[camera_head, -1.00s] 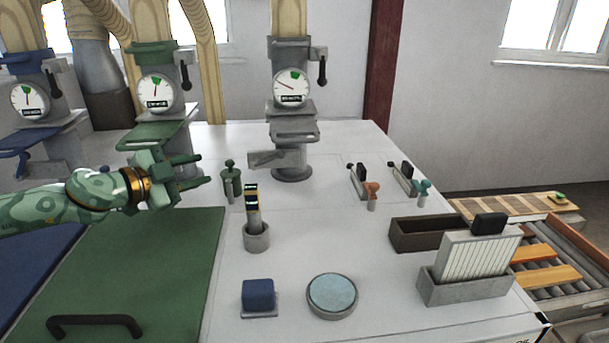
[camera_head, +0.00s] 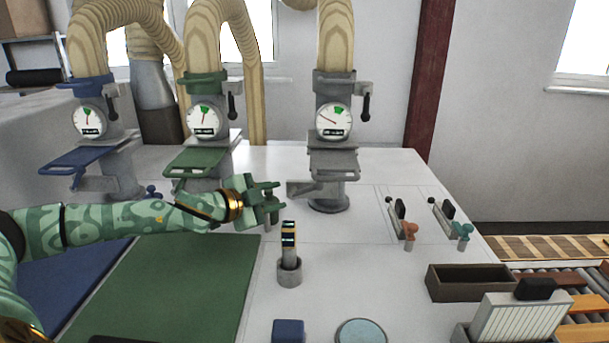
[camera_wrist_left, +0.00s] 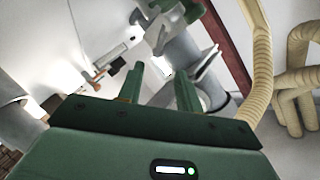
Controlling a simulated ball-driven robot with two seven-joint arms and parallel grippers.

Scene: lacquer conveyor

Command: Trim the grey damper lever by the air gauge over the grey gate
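The grey gate (camera_head: 334,164) stands at the back of the white table. Above it is the round air gauge (camera_head: 333,121), its needle pointing up-left, away from the green mark at the top. The damper lever (camera_head: 366,104) hangs on the right of the grey column, with a dark handle pointing down. My left gripper (camera_head: 281,196) is left of the grey gate and lower than the lever, apart from it. Its fingers are spread with nothing seen between them in the left wrist view (camera_wrist_left: 160,90). My right gripper is out of view.
Green (camera_head: 205,160) and blue (camera_head: 78,158) gates stand to the left. A striped upright piece in a grey cup (camera_head: 289,272) is before my gripper. Orange (camera_head: 410,231) and teal (camera_head: 464,233) handles sit to the right. The table between is clear.

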